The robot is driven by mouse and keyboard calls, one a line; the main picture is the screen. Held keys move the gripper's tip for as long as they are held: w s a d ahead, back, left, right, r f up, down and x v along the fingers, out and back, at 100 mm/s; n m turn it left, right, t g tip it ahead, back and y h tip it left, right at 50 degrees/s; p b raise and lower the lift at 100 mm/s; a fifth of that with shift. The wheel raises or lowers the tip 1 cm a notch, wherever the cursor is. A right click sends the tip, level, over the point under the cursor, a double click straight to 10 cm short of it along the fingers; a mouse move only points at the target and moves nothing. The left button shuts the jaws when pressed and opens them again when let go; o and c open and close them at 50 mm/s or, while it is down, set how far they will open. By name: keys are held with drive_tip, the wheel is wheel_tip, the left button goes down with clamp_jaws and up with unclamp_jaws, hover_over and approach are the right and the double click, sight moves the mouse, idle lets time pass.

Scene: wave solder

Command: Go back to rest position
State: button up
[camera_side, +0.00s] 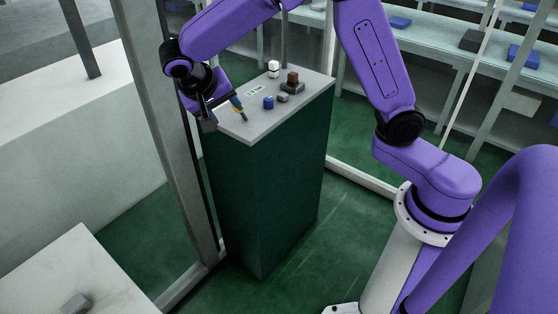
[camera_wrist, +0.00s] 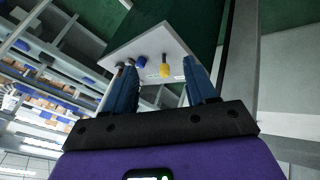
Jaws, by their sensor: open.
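My gripper (camera_side: 234,103) is at the left edge of a green pedestal's grey top (camera_side: 318,88) in the side view. In the wrist view its two blue fingers (camera_wrist: 159,66) are spread apart, with nothing held between them.
A brown block (camera_side: 292,78), a grey piece (camera_side: 283,97) and a white piece (camera_side: 273,68) share the pedestal top. A frame post (camera_side: 165,130) stands just left of my gripper. Shelves with blue items (camera_side: 523,56) stand at the back right. Green floor lies around the pedestal.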

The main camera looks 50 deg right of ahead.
drive_tip(key=s+d+n+g+y, duration=0.1)
drive_tip(key=s+d+n+y, duration=0.2)
drive_tip(key=s+n, duration=0.6)
drive_tip(key=s+d+f+n+y, duration=0.1)
drive_tip(key=s+d+n+y, duration=0.2)
drive_tip(key=s+n, duration=0.6)
drive_tip(key=s+y, duration=0.1)
drive_tip(key=s, duration=1.1)
drive_tip(key=shift+g, duration=0.4)
